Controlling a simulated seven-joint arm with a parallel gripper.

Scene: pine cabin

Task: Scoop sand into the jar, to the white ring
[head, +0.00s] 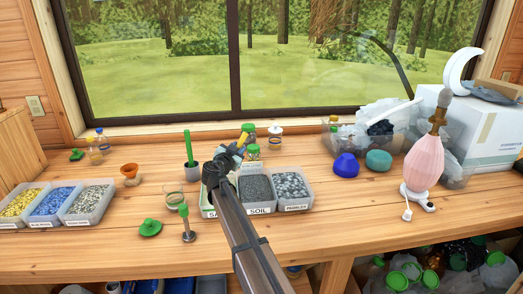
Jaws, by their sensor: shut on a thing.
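My gripper (232,152) is above the back of the sample tray (208,212), shut on a tool with a yellow handle (243,139). The tool's working end is hidden behind my wrist. My arm covers most of the left bin, whose label shows only its first letters, "SA"; its contents are hidden. A small open glass jar (174,199) stands on the table left of that bin, apart from my gripper. Its fill and its white ring are too small to make out.
Soil (257,188) and pebble (291,185) bins sit right of my arm. Lidded jars (275,138) stand behind. A pink lamp (424,165) is at right. The front middle table is clear.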

